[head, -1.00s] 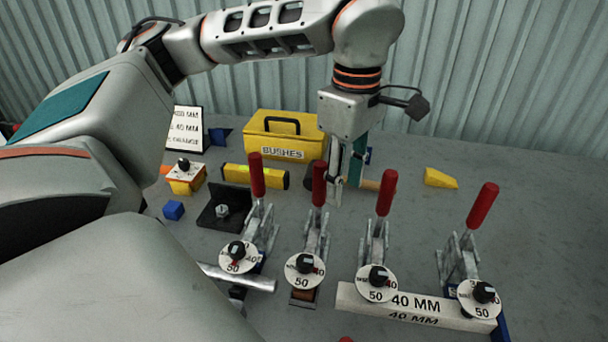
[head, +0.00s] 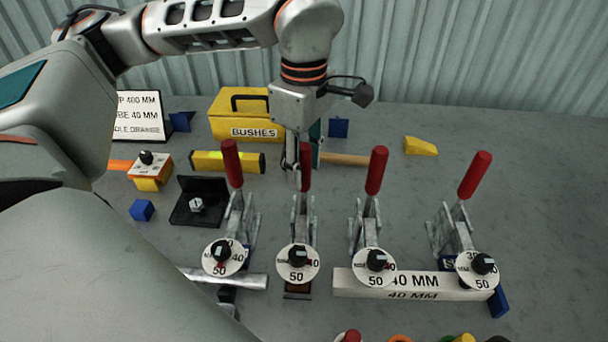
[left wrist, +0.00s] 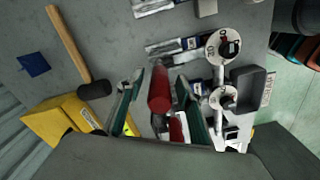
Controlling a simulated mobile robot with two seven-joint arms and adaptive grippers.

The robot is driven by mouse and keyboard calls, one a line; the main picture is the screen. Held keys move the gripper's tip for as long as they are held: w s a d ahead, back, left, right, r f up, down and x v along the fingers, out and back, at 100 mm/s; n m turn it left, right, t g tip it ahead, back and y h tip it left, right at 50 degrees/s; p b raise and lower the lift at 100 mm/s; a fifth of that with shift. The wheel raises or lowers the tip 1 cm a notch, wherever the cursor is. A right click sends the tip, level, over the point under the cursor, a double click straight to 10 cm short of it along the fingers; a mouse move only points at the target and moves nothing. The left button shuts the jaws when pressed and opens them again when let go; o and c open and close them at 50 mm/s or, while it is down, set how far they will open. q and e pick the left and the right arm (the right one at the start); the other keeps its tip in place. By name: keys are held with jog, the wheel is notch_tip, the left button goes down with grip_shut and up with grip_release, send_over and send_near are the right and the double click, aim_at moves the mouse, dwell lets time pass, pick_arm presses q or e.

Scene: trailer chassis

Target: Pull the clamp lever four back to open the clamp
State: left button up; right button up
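Four toggle clamps with upright red levers stand in a row in the head view: far left (head: 232,163), second (head: 306,172), third (head: 377,170) and far right (head: 475,175). No number shows which is lever four. My left gripper (head: 298,168) points down just behind the second lever, which partly covers its fingers. In the left wrist view my left gripper (left wrist: 159,88) is open. A red lever (left wrist: 159,92) shows between its teal fingers; contact cannot be told. Another red lever end (left wrist: 176,130) shows below it. My right gripper is not in view.
A yellow BUSHES box (head: 232,122) stands behind the clamps. A hammer handle (head: 345,159) and a yellow wedge (head: 420,146) lie behind. A 40 MM bar (head: 345,283) lies under the right clamps. The table at far right is clear.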

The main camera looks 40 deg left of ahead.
aim_at(304, 185)
pick_arm(q)
notch_tip(304, 185, down, 2)
jog(key=shift+f, duration=0.4)
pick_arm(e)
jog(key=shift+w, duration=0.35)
pick_arm(q)
grip_shut()
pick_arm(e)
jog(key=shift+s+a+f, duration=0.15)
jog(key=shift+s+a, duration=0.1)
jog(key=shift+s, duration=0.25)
